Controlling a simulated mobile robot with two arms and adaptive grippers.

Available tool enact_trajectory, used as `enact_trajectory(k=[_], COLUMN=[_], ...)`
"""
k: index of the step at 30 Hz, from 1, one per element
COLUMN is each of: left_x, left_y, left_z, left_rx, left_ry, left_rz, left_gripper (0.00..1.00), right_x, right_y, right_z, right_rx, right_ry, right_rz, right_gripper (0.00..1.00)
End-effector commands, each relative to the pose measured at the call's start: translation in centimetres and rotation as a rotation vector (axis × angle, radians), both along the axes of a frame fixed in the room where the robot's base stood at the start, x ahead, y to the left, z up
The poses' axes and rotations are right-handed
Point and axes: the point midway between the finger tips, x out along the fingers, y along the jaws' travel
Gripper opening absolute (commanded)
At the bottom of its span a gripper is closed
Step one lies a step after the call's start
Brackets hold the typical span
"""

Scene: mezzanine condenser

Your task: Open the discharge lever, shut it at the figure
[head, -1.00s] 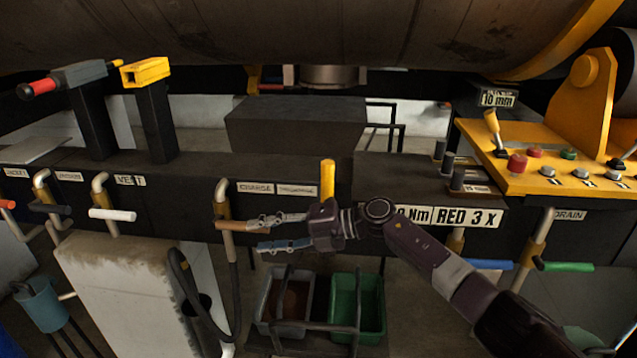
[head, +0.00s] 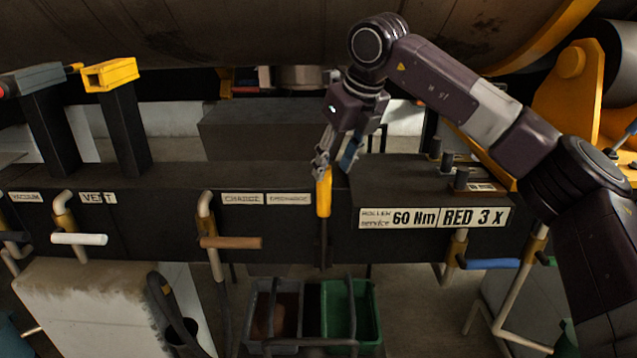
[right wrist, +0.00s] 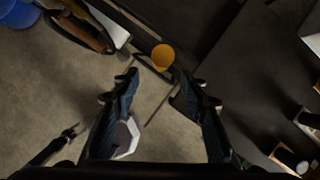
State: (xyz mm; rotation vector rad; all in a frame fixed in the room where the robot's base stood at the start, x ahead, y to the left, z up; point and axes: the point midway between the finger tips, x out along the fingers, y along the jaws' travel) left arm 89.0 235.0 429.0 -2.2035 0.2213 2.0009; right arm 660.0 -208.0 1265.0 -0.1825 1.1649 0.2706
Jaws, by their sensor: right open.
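The lever with the yellow grip (head: 323,195) stands upright at the front of the black bench, just right of the plate lettered DISCHARGE (head: 290,198). Its dark rod runs down below the grip. My right gripper (head: 333,166) points down at the top of the yellow grip, fingers open. In the right wrist view the rounded yellow grip end (right wrist: 163,57) lies just beyond and between the two open fingertips (right wrist: 159,80). Contact cannot be told. My left gripper is not in view.
A brown-handled valve (head: 232,243) is left of the lever, and a white-handled one (head: 79,239) farther left. A grey bin (head: 262,300) and a green bin (head: 368,300) stand below. The large drum (head: 200,35) hangs overhead.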

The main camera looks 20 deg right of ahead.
Motion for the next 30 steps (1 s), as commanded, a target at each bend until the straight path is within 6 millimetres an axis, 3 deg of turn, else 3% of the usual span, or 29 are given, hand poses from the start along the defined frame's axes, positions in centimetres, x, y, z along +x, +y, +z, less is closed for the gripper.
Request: enact_trajectory(k=[5,18,30], left_x=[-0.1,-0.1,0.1], left_y=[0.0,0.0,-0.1], left_z=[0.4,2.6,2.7], left_rx=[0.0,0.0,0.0], left_ry=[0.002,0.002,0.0], left_rz=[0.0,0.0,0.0], left_gripper=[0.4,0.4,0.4], right_x=[0.3,2.5,2.9], right_y=[0.0,0.9,1.0], right_z=[-0.7,-6.4,-7.2], right_rx=[-0.003,0.0,0.001], right_ry=[0.003,0.004,0.0], right_rz=[-0.001,0.0,0.001], right_gripper=[0.4,0.4,0.38])
